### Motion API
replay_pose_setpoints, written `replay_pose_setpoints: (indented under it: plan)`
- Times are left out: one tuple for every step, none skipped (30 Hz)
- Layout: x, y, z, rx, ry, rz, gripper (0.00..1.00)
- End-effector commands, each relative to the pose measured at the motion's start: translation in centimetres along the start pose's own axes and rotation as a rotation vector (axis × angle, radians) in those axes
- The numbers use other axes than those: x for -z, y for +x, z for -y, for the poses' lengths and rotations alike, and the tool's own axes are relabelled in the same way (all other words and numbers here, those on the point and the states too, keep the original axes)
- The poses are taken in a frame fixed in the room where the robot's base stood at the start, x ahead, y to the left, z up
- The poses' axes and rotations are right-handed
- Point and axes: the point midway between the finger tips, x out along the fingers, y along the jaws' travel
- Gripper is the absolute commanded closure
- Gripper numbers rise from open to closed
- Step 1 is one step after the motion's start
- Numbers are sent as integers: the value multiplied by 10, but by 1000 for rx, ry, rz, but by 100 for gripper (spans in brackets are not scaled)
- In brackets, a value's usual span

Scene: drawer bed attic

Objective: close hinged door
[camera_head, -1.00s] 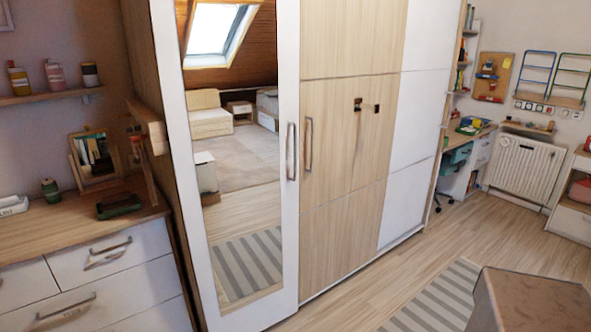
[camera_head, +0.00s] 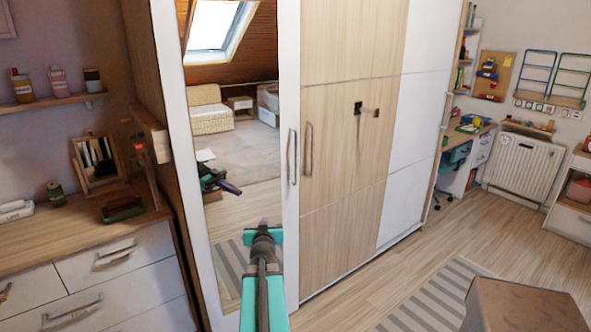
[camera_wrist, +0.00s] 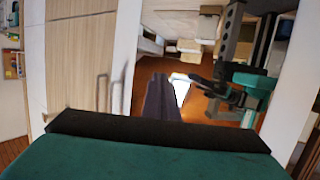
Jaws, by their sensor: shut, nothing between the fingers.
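A tall wardrobe has a white mirrored door (camera_head: 291,90) on the left and a light wood door (camera_head: 340,130) beside it. Vertical handles, the mirrored door's handle (camera_head: 292,157) and the wood door's handle (camera_head: 308,149), stand side by side at the seam. I cannot tell whether either door is slightly ajar. My arm rises in front of the mirror in the head view, and its reflection shows in the glass. In the wrist view my gripper (camera_wrist: 162,80) is shut and empty, pointing toward the mirrored door, with both handles to its left. Contact with the door is not visible.
A dresser (camera_head: 120,250) with a small mirror and trinkets stands left of the wardrobe. A brown box-like surface (camera_head: 525,300) is at the lower right. A striped rug (camera_head: 440,297) lies on otherwise open floor. A desk and radiator (camera_head: 523,168) stand at the back right.

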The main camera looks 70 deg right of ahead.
Motion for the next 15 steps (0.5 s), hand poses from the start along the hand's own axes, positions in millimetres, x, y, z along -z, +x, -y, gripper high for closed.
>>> replay_pose_setpoints:
  plan:
    - [27,-1,-23,-21,8,-45,100]
    - [40,-2,-34,-29,11,-69,100]
    - [55,-4,-48,-40,15,-100,100]
    - [67,-6,-58,-47,17,-123,100]
    - [77,-7,-67,-55,20,-143,100]
    - [89,-10,-78,-63,21,-168,100]
    - [97,-11,-85,-68,23,-184,100]
    - [104,-13,-92,-71,22,-199,100]
    - [113,-15,-99,-76,23,-216,100]
    - [117,-16,-104,-80,23,-225,100]
    - [121,-18,-108,-82,23,-234,100]
    - [126,-19,-111,-84,23,-244,100]
    - [128,-20,-113,-85,22,-249,100]
    - [130,-20,-115,-87,22,-253,100]
    - [131,-21,-116,-88,22,-256,100]
